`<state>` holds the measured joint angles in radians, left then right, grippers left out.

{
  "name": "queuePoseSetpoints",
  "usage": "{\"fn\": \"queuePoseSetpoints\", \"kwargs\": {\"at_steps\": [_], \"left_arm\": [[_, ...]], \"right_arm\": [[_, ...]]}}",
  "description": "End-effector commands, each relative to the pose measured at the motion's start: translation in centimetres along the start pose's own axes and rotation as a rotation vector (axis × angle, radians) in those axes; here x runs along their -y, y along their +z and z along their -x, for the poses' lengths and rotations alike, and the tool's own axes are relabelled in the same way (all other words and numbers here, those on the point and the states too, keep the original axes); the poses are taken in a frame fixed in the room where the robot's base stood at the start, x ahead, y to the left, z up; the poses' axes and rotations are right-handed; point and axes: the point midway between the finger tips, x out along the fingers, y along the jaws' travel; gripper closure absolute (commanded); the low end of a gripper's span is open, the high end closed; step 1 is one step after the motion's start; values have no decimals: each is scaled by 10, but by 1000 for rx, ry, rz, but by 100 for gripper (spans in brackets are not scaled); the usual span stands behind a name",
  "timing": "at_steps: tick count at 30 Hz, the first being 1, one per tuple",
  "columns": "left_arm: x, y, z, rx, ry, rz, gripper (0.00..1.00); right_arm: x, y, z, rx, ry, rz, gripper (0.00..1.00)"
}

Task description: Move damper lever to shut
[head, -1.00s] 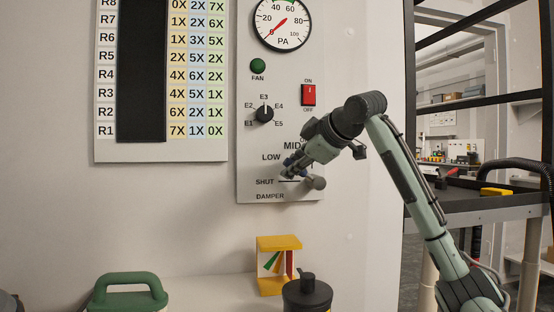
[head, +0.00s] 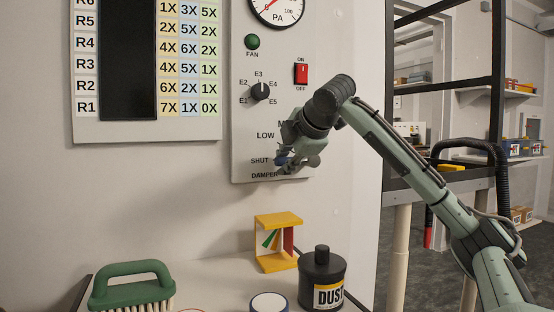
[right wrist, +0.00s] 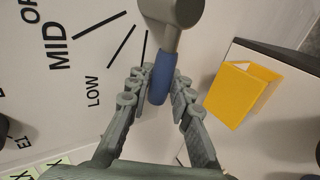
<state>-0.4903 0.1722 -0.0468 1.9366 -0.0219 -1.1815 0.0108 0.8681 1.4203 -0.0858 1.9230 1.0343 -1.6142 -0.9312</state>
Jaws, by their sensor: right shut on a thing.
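The damper lever has a grey hub and a blue grip (right wrist: 162,78). It is at the bottom of the grey control panel (head: 240,130), and my right gripper largely covers it in the head view. My right gripper (head: 284,161) is shut on the blue grip; its fingers sit on both sides of the grip in the right wrist view (right wrist: 158,92). The lever is level with the SHUT label (head: 259,160), below LOW (head: 265,135). In the right wrist view it lies close to the third scale line, past the LOW line. My left gripper is not in view.
Above the lever are a selector knob (head: 260,91), a red switch (head: 301,74) and a green fan button (head: 252,41). Below, a yellow stand (head: 278,258), a black dust jar (head: 322,272) and a green brush (head: 132,270) are on the bench. A black-framed rack stands right.

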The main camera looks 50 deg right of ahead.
Motion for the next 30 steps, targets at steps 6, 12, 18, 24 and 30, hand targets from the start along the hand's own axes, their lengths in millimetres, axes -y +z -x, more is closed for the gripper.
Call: {"fn": "queuePoseSetpoints", "kwargs": {"at_steps": [6,12,18,24,30], "left_arm": [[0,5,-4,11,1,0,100],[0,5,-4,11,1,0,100],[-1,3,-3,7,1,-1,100],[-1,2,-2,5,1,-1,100],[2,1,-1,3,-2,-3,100]], "right_arm": [[2,2,-1,9,-2,24,100],[3,2,-2,11,-3,27,100],[3,2,-2,11,-5,27,73],[2,2,-2,11,-3,23,57],[2,3,-1,11,-1,21,57]]}}
